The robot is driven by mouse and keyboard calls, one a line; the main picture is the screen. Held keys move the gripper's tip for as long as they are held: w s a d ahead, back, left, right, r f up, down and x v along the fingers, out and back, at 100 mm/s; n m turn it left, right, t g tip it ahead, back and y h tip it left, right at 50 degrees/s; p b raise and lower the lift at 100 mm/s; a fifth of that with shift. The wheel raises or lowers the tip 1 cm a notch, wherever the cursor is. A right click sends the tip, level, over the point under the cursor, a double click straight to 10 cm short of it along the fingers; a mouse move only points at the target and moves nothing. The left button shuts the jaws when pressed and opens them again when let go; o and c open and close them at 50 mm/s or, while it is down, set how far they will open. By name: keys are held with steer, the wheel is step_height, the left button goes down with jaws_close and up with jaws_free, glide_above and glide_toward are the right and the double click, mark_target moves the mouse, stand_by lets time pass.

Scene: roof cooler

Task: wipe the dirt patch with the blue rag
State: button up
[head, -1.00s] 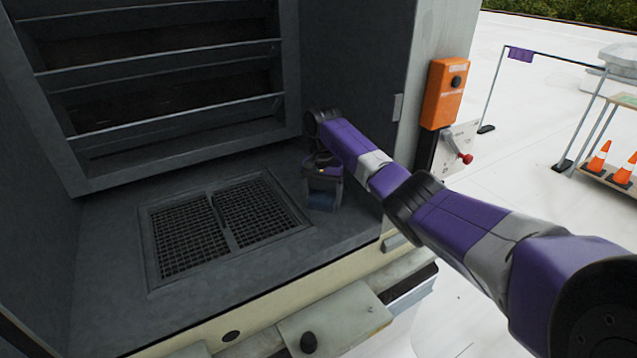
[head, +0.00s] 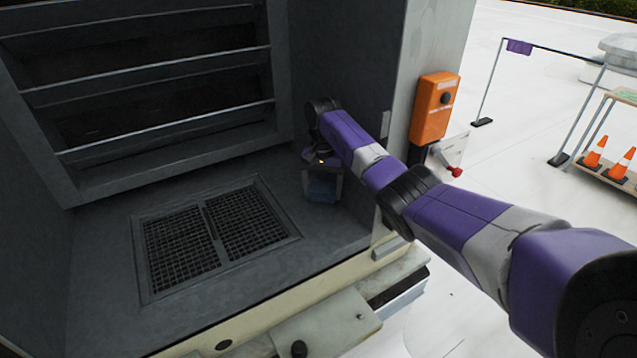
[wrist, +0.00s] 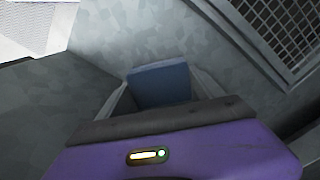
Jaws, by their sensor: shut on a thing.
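My gripper (head: 323,190) points down over the dark floor of the cooler bay, right of the floor grate. It is shut on the blue rag (head: 322,189), which shows low between the fingers. In the wrist view the blue rag (wrist: 160,86) is a flat blue block held between the fingers, close to the grey metal floor. I cannot tell whether it touches the floor. No dirt patch can be made out in either view; the gripper and arm may hide part of the floor there.
A floor grate (head: 212,238) lies left of my gripper. A louvred panel (head: 150,85) stands at the back, and the bay's right wall (head: 350,70) is close to my arm. An orange switch box (head: 434,108) and a red-knobbed lever (head: 455,171) are outside on the right.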

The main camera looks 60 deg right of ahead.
steer(key=shift+r+p, duration=0.45)
steer(key=shift+r, duration=1.45)
